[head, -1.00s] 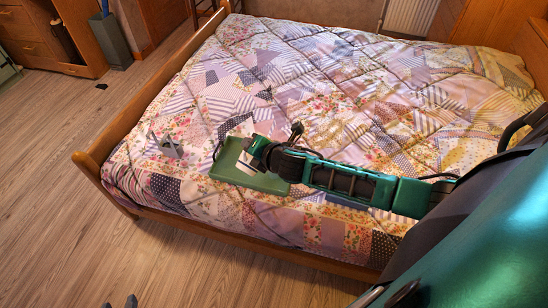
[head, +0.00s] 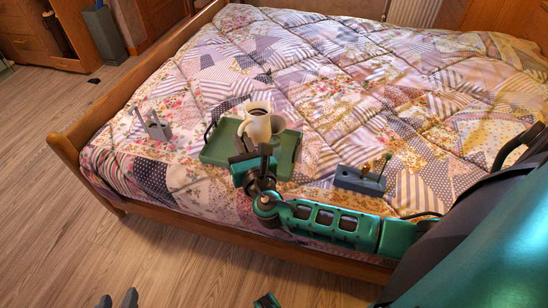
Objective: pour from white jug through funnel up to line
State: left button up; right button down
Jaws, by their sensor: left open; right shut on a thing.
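A white jug (head: 257,121) with dark liquid inside is upright over the green tray (head: 220,152) on the bed. My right gripper (head: 254,148) is shut on the jug at its near side, partly hiding its lower part. I cannot tell whether the jug touches the tray. A paler rounded shape (head: 277,124) shows just behind the jug, too unclear to name. My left gripper (head: 119,299) is open and empty at the bottom edge, over the floor. I cannot make out a funnel or a fill line.
A blue-grey block (head: 359,181) with small brass-coloured pieces lies on the quilt right of the tray. A grey stand (head: 157,128) stands left of the tray. The wooden bed frame (head: 66,146) edges the bed. The far quilt is clear.

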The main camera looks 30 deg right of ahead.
aim_at(242, 130)
jog(key=shift+n+t, duration=0.3)
jog(key=shift+n, duration=0.1)
notch_tip(242, 130, up, 4)
jog(key=p, duration=0.4)
jog(key=shift+w+d+r, duration=0.1)
jog(key=shift+d, duration=0.05)
pick_arm(q)
notch_tip(242, 130, up, 3)
jog(key=shift+r, duration=0.15)
